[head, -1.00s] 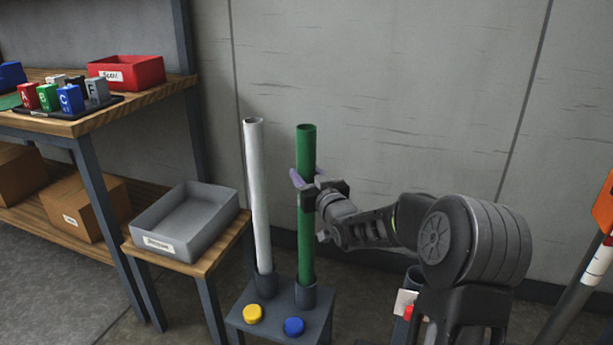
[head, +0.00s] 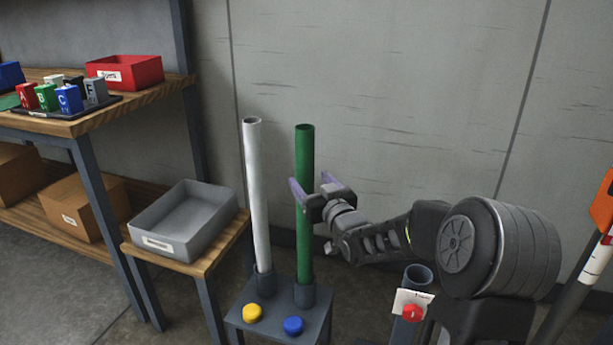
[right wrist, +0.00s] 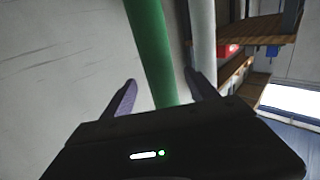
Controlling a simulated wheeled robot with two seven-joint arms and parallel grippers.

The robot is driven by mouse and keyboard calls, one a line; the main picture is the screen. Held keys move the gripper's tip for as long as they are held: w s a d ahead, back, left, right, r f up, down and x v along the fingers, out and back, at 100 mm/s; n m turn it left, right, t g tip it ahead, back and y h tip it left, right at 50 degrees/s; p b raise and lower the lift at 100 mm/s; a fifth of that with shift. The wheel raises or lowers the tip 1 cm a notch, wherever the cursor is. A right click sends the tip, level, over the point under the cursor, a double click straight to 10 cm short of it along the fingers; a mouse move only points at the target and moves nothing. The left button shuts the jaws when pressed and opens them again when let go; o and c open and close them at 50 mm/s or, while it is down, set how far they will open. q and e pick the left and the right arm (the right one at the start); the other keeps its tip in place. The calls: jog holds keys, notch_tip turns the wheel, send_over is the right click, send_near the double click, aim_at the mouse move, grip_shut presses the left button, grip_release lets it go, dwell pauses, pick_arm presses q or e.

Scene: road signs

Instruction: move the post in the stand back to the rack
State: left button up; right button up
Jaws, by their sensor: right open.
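A green post (head: 304,235) stands upright in the right socket of a small grey two-socket stand or rack (head: 268,322). A white post (head: 256,190) stands in its left socket. My right gripper (head: 309,180) is open at the green post's mid-height, one finger crossing in front of it. In the right wrist view the green post (right wrist: 150,45) runs between the spread fingers (right wrist: 163,88), with no finger seen pressing it. The white post (right wrist: 203,40) is beyond the right finger. A separate grey upright tube (head: 417,276) at lower right looks empty. My left gripper is not in view.
A yellow button (head: 252,313) and a blue button (head: 293,325) are in front of the sockets. A grey bin (head: 184,222) stands on a low table at left. A workbench with a red bin (head: 127,72) is farther left. An orange sign (head: 602,205) is at the right edge.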

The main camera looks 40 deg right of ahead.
jog(key=v, duration=0.3)
jog(key=shift+s+a, duration=0.1)
jog(key=shift+s, duration=0.2)
dwell(0.6)
